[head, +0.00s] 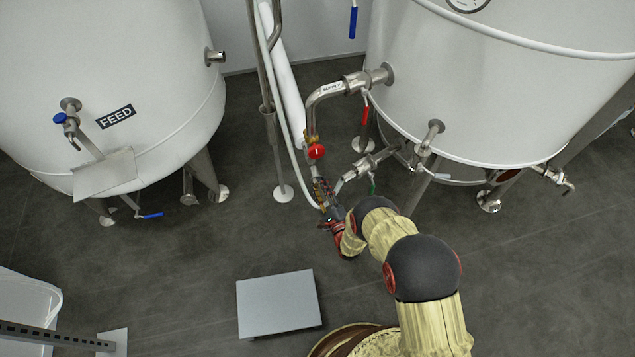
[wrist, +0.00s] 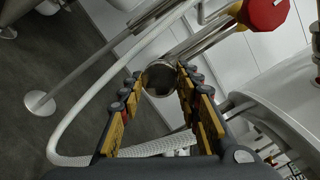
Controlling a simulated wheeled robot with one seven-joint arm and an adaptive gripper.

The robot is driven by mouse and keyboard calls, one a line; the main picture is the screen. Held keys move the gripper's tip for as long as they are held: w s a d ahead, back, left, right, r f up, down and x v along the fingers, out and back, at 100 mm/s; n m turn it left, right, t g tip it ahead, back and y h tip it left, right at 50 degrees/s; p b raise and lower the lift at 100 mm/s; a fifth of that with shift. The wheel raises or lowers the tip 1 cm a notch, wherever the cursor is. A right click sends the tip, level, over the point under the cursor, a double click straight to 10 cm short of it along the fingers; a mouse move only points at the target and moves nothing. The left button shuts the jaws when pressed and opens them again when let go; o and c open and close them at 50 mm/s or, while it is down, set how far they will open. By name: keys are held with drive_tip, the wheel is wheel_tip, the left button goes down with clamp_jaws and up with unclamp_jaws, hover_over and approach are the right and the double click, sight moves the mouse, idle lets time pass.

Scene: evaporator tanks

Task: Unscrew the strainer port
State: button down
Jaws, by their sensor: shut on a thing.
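The strainer port shows in the wrist view as a round metal end (wrist: 159,80) on a shiny pipe that runs up to the right. My gripper (wrist: 158,76) has its two yellow-and-black fingers on either side of this round end and is shut on it. In the head view my gripper (head: 323,192) is at the lower end of the supply pipework, below the red valve handle (head: 316,152). My gripper and arm hide most of the port there. The red handle also shows at the top right of the wrist view (wrist: 265,12).
The supply tank (head: 500,90) stands on the right and the feed tank (head: 130,60) on the left. A white hose (wrist: 75,125) curves close to my gripper. A thin upright post (head: 275,150) stands to its left. A grey step (head: 278,304) sits on the floor.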

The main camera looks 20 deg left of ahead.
drive_tip(key=shift+w+r+n, duration=0.1)
drive_tip(key=shift+r+n, duration=0.05)
drive_tip(key=shift+n, duration=0.55)
drive_tip(key=shift+w+r+n, duration=0.1)
drive_tip(key=shift+n, duration=0.6)
drive_tip(key=shift+d, duration=0.1)
drive_tip(key=n+g, duration=0.1)
drive_tip(key=n, duration=0.4)
drive_tip(key=shift+w+r+h, duration=0.1)
drive_tip(key=shift+h, duration=0.2)
